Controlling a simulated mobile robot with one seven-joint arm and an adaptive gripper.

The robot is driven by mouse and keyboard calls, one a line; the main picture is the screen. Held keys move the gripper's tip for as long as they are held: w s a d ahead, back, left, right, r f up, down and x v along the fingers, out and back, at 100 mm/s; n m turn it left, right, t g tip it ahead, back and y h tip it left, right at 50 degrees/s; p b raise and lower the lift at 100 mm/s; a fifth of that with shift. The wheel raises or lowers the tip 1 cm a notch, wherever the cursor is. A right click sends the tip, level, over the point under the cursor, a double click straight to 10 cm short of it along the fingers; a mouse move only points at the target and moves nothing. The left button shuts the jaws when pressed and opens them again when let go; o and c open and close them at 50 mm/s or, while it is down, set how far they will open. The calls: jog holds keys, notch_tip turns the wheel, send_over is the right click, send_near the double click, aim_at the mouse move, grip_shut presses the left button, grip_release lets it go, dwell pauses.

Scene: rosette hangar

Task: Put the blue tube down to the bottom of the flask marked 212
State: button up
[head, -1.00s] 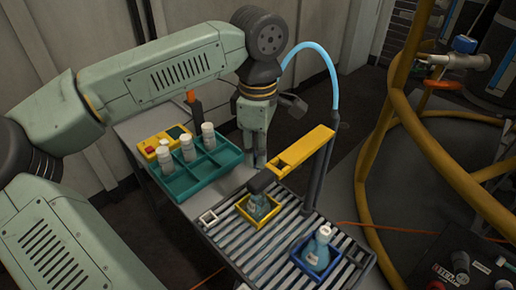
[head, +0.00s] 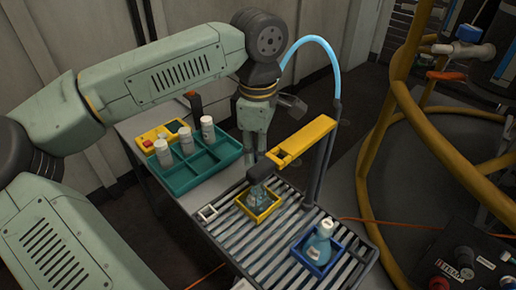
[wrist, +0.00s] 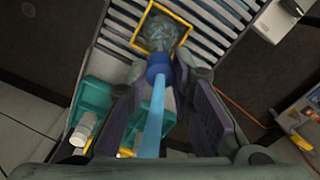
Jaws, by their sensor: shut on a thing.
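The light-blue tube (head: 318,44) arches from the post at the right to my arm in the head view. My gripper (wrist: 160,85) is shut on the blue tube (wrist: 154,120) in the wrist view, near its darker blue collar (wrist: 157,68). A clear bluish flask (wrist: 163,32) sits in a yellow frame just beyond the collar; it also shows in the head view (head: 258,198). Whether the tube's end is inside its neck is hidden. A second bluish flask (head: 318,246) stands in a blue frame. No flask number is legible.
A yellow bar (head: 306,138) on a dark post reaches over the slatted roller table (head: 252,242) beside the yellow-framed flask. A teal tray (head: 184,184) with several white bottles stands left of my gripper. Yellow pipes (head: 452,160) stand at the right.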

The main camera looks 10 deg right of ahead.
jog(key=shift+f+b, duration=0.6)
jog(key=shift+f, duration=0.35)
jog(key=shift+f+b, duration=0.25)
jog(key=shift+b, duration=0.1)
jog(key=o, duration=1)
jog(key=shift+c, duration=0.2)
jog(key=shift+o, duration=0.2)
jog(key=o, duration=0.5)
jog(key=shift+o, duration=0.2)
